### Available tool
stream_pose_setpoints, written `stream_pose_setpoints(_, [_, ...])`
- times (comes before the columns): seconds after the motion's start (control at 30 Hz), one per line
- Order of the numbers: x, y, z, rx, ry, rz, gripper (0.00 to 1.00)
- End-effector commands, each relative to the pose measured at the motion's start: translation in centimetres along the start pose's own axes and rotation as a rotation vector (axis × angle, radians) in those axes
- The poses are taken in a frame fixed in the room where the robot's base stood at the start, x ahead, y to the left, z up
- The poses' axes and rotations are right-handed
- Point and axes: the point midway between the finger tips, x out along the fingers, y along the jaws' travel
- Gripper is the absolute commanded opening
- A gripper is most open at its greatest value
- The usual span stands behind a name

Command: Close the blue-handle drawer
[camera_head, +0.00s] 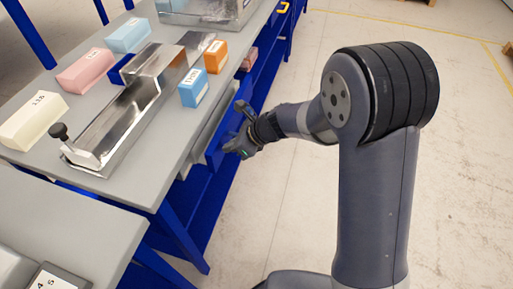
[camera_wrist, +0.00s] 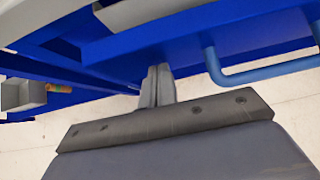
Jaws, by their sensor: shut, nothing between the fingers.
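The blue-handle drawer (camera_head: 214,152) is under the grey workbench, and its blue front stands out past the table edge. In the wrist view the drawer front (camera_wrist: 200,35) crosses the top, with the bar-shaped blue handle (camera_wrist: 265,75) at the right. My gripper (camera_head: 236,146) is beside the drawer front in the head view. In the wrist view my gripper's fingers (camera_wrist: 158,80) are together and empty, left of the handle and close to the drawer front. Whether they touch it I cannot tell.
The workbench (camera_head: 125,185) carries a metal press fixture (camera_head: 135,105) and several foam blocks, including an orange block (camera_head: 215,56) and a blue block (camera_head: 193,87). A yellow handle (camera_head: 283,7) shows farther along. Clear floor (camera_head: 300,195) lies right of the bench.

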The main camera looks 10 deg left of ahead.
Motion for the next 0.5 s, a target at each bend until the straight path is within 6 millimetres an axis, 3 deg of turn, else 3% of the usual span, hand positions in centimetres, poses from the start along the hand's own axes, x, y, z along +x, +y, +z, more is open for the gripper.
stream_pose_setpoints(0.2, [2.9, 0.1, 3.1, -0.002, 0.000, 0.003, 0.00])
stream_pose_setpoints(0.5, [4.7, 0.0, 4.8, -0.001, 0.000, 0.001, 0.00])
